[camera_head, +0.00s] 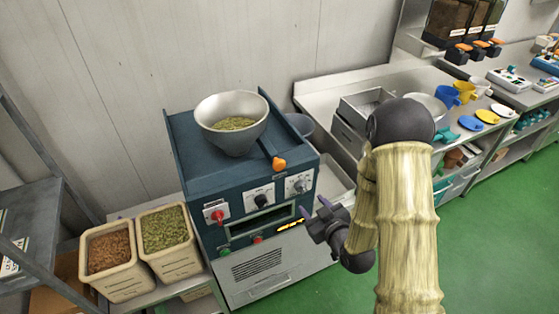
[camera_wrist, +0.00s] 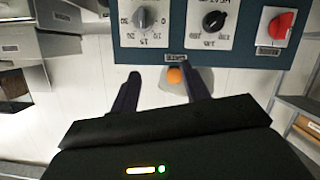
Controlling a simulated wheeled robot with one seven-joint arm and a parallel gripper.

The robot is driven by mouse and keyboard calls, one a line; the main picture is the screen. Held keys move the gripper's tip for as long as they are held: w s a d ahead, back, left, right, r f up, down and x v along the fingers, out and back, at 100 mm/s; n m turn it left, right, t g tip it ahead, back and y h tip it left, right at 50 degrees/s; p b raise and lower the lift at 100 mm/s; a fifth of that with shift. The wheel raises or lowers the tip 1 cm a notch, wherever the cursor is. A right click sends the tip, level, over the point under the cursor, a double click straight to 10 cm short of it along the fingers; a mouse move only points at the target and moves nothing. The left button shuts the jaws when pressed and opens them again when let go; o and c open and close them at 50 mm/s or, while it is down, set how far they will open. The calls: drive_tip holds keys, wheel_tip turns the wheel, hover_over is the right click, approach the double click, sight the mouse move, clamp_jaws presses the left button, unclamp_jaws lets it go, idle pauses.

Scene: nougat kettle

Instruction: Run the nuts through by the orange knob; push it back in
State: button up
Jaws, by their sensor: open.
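The orange knob (camera_head: 279,164) is on a short dark rod at the front top edge of the blue machine (camera_head: 190,160), just below the steel hopper (camera_head: 215,112). Green nuts (camera_head: 234,123) lie in the hopper. My gripper (camera_head: 315,209) is open, in front of the machine's right side and lower in the picture than the knob. In the wrist view, which shows the panel upside down, the knob (camera_wrist: 175,75) appears between the two spread fingers, beyond them. I see no contact with it.
Dials (camera_head: 260,197) and a red switch (camera_head: 216,213) are on the machine's front panel. Bins of brown nuts (camera_head: 108,252) and green nuts (camera_head: 163,228) stand at its left. A steel counter (camera_head: 325,92) with trays (camera_head: 362,104) is at the right. Green floor (camera_head: 480,250) is open.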

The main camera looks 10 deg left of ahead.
sight(280, 168)
drive_tip(key=s+a+r+t+y+p, duration=0.1)
drive_tip(key=s+a+r+t+y, duration=0.1)
drive_tip(key=shift+s+r+t+p, duration=0.25)
drive_tip(key=shift+r+t+p, duration=0.1)
drive_tip(key=shift+t+p, duration=0.05)
drive_tip(key=p+x, duration=0.2)
drive_tip(key=x, duration=0.3)
drive_tip(key=p+x, duration=0.3)
drive_tip(key=x, duration=0.2)
drive_tip(key=p+x, duration=0.2)
drive_tip(key=x, duration=0.4)
drive_tip(key=shift+a+r, duration=0.25)
drive_tip(key=shift+r, duration=0.05)
drive_tip(key=shift+w+a+f+p, duration=0.1)
drive_tip(key=shift+w+a+p, duration=0.25)
drive_tip(key=shift+w, duration=0.15)
